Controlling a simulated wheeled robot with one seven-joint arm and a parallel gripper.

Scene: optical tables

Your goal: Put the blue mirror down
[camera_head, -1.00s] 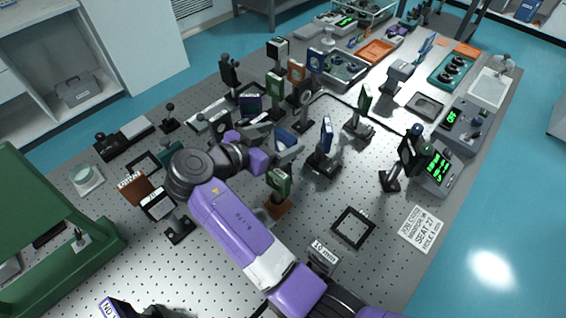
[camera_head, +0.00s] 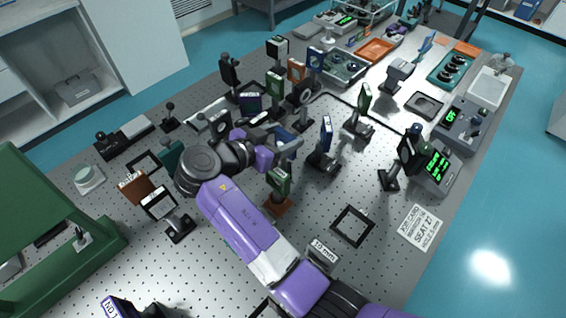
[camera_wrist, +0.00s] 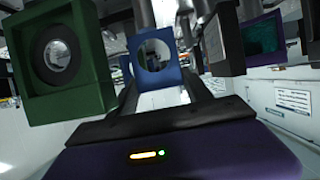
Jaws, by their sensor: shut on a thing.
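The blue mirror, a blue square mount with a round opening, shows in the wrist view (camera_wrist: 174,75) at the far end of my jaws. My gripper (camera_head: 292,146) is shut on it over the middle of the perforated table. In the head view, the blue piece (camera_head: 284,134) is partly hidden by the gripper. Its lower end and any contact with the table cannot be made out. Another blue-faced upright mount (camera_head: 326,136) stands on a black base just right of the gripper.
A green mount on a brown base (camera_head: 280,183) stands close below the gripper. A green mount (camera_wrist: 62,60) fills the left of the wrist view. Several posts crowd the area behind.

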